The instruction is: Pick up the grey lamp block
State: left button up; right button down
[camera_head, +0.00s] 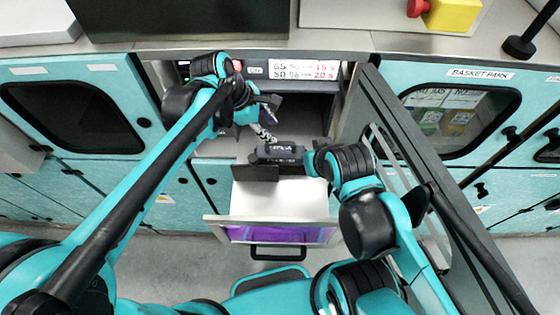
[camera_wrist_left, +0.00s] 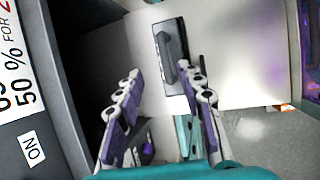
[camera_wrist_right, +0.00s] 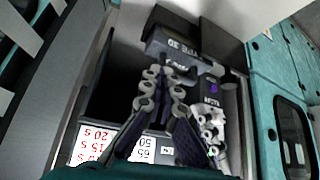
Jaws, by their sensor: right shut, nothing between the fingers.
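The grey lamp block, as I take it, is a dark grey lettered block (camera_head: 279,151) at the back of the pulled-out white tray. It shows as a lettered bar in the right wrist view (camera_wrist_right: 173,44) and a narrow dark piece in the left wrist view (camera_wrist_left: 168,58). My left gripper (camera_head: 263,134) is open just behind it; in its wrist view the fingers (camera_wrist_left: 158,76) are spread with the block beyond them. My right gripper (camera_wrist_right: 164,70) is shut and empty, its tips close to the block; contact is unclear. Its fingers are mostly hidden in the head view.
A dark plate (camera_head: 255,173) stands in front of the block. Another dark labelled piece (camera_wrist_right: 209,90) lies near my left fingers in the right wrist view. The white tray (camera_head: 280,200) has bare room in front. An open grey door (camera_head: 400,125) stands at the right.

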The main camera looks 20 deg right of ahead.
aim_at(279, 142)
pick_arm(q)
jog(key=shift+w+f+b, duration=0.25)
jog(key=shift+f+b, duration=0.35)
jog(key=shift+f, duration=0.45)
jog(key=shift+s+d+f, duration=0.15)
jog(key=shift+d+f, duration=0.2)
jog(key=shift+f, duration=0.2)
jog(key=x, duration=0.6)
jog(key=shift+s+f, duration=0.15)
jog(key=shift+s, duration=0.05)
grip_shut()
